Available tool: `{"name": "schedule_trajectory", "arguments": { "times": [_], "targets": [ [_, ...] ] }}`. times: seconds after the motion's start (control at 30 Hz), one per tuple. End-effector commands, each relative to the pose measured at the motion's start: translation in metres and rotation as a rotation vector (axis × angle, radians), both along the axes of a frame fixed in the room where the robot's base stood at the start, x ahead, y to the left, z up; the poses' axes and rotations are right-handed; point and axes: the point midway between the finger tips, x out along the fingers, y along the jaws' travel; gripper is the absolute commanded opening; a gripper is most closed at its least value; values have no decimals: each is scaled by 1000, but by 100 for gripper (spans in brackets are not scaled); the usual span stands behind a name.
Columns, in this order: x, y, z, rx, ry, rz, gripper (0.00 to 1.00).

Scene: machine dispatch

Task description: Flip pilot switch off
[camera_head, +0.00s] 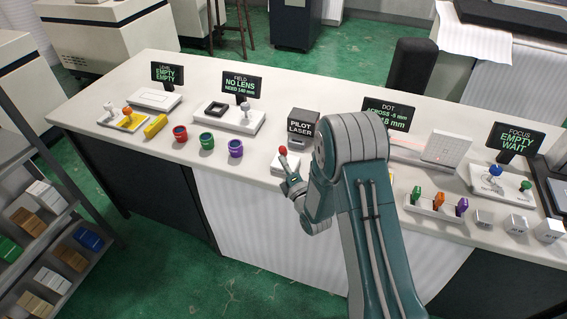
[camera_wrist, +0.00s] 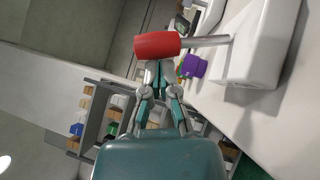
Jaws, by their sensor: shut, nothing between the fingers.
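The pilot switch is a lever with a red knob (camera_head: 283,150) on a white base (camera_head: 280,168), in front of the box labelled PILOT LASER (camera_head: 302,127). In the wrist view the red knob (camera_wrist: 157,46) is large, on a grey stem that runs right into the white housing (camera_wrist: 265,50). My gripper (camera_head: 288,178) is just below the knob in the head view. In the wrist view my gripper (camera_wrist: 157,72) is shut and empty, its fingertips right at the knob's lower edge. I cannot tell whether they touch it. My arm hides part of the bench right of the switch.
Red, green and purple cups (camera_head: 207,140) stand on the bench (camera_head: 170,70) to the left. The FIELD station (camera_head: 230,116) is behind them. On the right are a white target panel (camera_head: 440,149), a rack of coloured pieces (camera_head: 432,207) and several metal cubes (camera_head: 516,223).

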Motion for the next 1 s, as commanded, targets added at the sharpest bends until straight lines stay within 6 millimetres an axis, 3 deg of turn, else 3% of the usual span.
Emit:
{"name": "schedule_trajectory", "arguments": {
  "times": [0.27,0.7,1.0],
  "targets": [
    [6,-3,8,38,100,-1,0],
    [31,-12,24,169,459,-3,0],
    [42,-16,24,227,626,-3,0]
  ]
}}
